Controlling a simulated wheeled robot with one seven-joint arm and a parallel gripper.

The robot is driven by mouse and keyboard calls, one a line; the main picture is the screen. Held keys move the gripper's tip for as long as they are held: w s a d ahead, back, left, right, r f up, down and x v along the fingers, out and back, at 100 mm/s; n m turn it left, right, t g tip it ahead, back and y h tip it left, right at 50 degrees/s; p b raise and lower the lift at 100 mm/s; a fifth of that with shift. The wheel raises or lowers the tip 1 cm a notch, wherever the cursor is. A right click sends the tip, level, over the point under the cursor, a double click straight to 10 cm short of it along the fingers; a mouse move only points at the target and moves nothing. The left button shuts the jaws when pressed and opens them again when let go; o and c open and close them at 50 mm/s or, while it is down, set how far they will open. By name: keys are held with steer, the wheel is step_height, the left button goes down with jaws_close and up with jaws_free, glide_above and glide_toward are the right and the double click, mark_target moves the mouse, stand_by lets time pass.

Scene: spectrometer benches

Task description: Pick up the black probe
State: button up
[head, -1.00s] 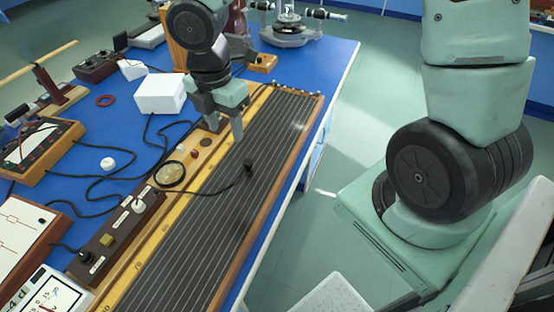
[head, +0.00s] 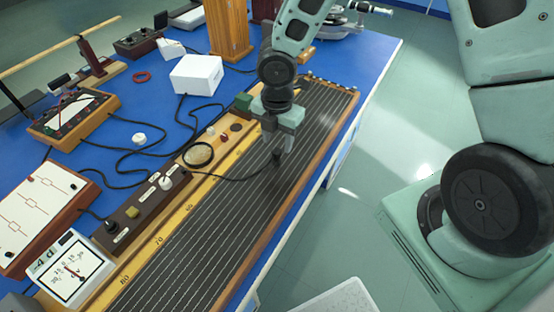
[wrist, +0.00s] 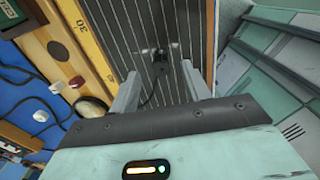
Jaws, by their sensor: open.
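The black probe (head: 277,155) stands on the dark wire-striped board (head: 215,217), with its thin black cable running left from it. My gripper (head: 279,143) is directly over the probe, pointing down, and partly hides its upper end. In the wrist view my gripper (wrist: 159,71) has its two fingers apart. The probe (wrist: 160,57) shows in the gap between them, near the fingertips, and its cable trails back toward the palm. Whether either finger touches the probe cannot be told.
A round magnifier (head: 199,154) lies on the board's yellow wooden edge. Left of it are a brown switch box (head: 137,216) and an analog meter (head: 72,272). A white box (head: 196,75) stands on the blue bench (head: 163,105) behind. The board's right side has free space beyond the bench edge.

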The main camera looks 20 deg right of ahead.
mark_target(277, 151)
steer(key=f, duration=0.5)
steer(key=shift+s+a+f, duration=0.15)
steer(key=shift+s+f, duration=0.05)
steer(key=shift+f, duration=0.1)
jaws_close()
